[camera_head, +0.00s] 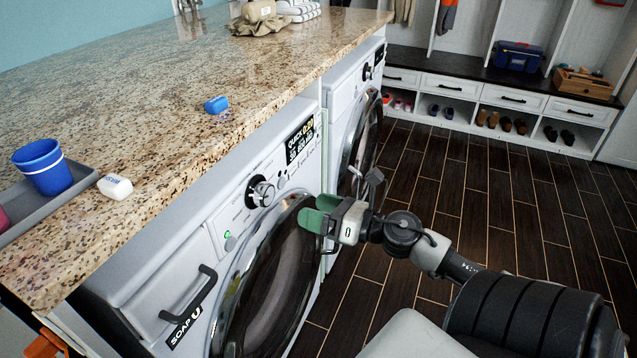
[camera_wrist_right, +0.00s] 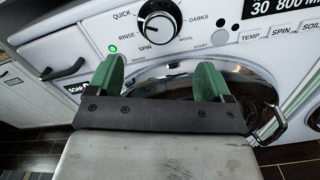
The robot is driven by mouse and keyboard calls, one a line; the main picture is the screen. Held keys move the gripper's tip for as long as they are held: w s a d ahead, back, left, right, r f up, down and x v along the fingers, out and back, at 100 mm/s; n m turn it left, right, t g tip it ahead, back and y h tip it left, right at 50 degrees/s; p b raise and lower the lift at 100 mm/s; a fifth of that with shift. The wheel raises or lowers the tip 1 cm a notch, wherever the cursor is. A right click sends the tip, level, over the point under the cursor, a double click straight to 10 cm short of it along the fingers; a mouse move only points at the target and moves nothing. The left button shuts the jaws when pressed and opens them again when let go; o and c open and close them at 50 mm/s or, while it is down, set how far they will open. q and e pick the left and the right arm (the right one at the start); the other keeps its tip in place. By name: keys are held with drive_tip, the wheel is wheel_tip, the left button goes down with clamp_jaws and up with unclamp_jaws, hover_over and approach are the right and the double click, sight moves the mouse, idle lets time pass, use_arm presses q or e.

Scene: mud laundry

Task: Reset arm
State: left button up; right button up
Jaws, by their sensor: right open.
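My right gripper (camera_head: 318,214) reaches in from the lower right of the head view and is in front of the near washer (camera_head: 245,216), by the upper edge of its round door (camera_head: 275,290). Its two green fingers are apart with nothing between them; they also show in the right wrist view (camera_wrist_right: 160,78). There the washer's dial (camera_wrist_right: 158,20) and a green light are above the fingers, and the round door is behind them. The door appears shut. I cannot tell whether the fingers touch the washer. My left gripper is not in view.
A granite counter (camera_head: 170,95) runs above the machines. It holds a blue cup (camera_head: 43,167) on a grey tray, a white item (camera_head: 115,187) and a blue item (camera_head: 216,104). A second machine (camera_head: 360,120) stands beyond. The dark wood floor (camera_head: 480,200) is clear to the right.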

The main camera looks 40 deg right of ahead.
idle(0.4)
drive_tip(key=d+f+m+h, duration=0.55)
drive_tip(key=f+m, duration=0.55)
drive_tip(key=f, duration=0.3)
drive_tip(key=s+f+m+g+h+p, duration=0.1)
drive_tip(key=s+f+m+g, duration=0.15)
drive_tip(key=f, duration=0.35)
drive_tip(key=s+d+f+m+g+h, duration=0.1)
drive_tip(key=s+f+m, duration=0.1)
drive_tip(key=f+m, duration=0.3)
drive_tip(key=s+f+m+g+h+p, duration=0.1)
drive_tip(key=s+f+m, duration=0.15)
drive_tip(key=f, duration=0.45)
drive_tip(key=s+a+f+m+g, duration=0.3)
drive_tip(key=s+f, duration=0.3)
drive_tip(key=f, duration=0.1)
drive_tip(key=s+a+f+m+g, duration=0.2)
drive_tip(key=s+a+f+m, duration=0.25)
drive_tip(key=f, duration=0.25)
drive_tip(key=s+a+f+m+g, duration=0.2)
drive_tip(key=s+a+f+g, duration=0.1)
drive_tip(key=s+a, duration=0.3)
drive_tip(key=s+a+f+m+g+y+p, duration=0.1)
drive_tip(key=s+a+f+m+g, duration=0.2)
drive_tip(key=s, duration=0.8)
drive_tip(key=a+f, duration=0.2)
drive_tip(key=a, duration=0.1)
drive_tip(key=shift+s+f+m, duration=0.2)
drive_tip(key=shift+s+m, duration=0.05)
drive_tip(key=shift+m, duration=0.1)
